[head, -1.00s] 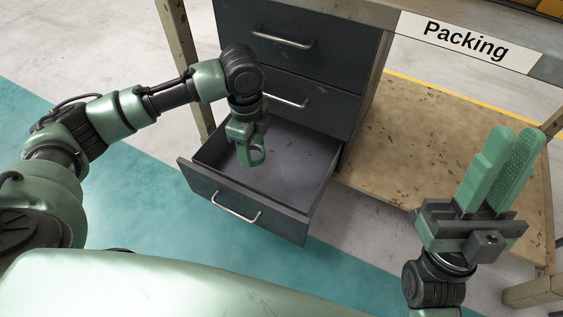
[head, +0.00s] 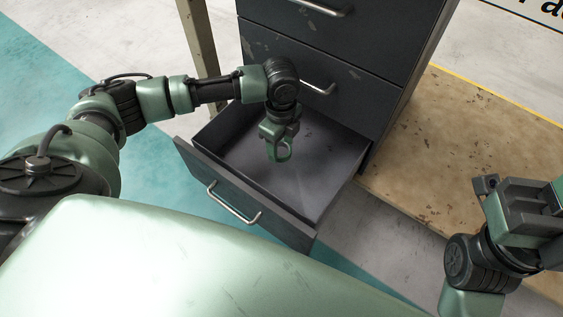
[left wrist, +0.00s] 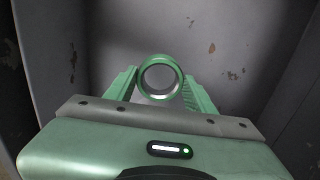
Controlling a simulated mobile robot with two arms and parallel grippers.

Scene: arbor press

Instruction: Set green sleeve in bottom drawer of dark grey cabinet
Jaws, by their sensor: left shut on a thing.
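The bottom drawer (head: 318,185) of the dark grey cabinet (head: 320,62) is pulled open and looks empty. My left gripper (head: 277,150) points down over the open drawer. It is shut on the green sleeve (head: 285,154), a short ring. In the left wrist view the sleeve (left wrist: 160,57) sits between the fingertips, its round opening facing the camera, with grey drawer surfaces behind. I cannot tell how high the sleeve is above the drawer floor. My right gripper (head: 525,212) is at the right edge, its fingers cut off by the picture.
The cabinet's upper drawers are shut. A worn tan shelf board (head: 460,150) lies right of the cabinet. A beige post (head: 200,50) stands at its left. The drawer's front panel (head: 225,185) with its handle faces me.

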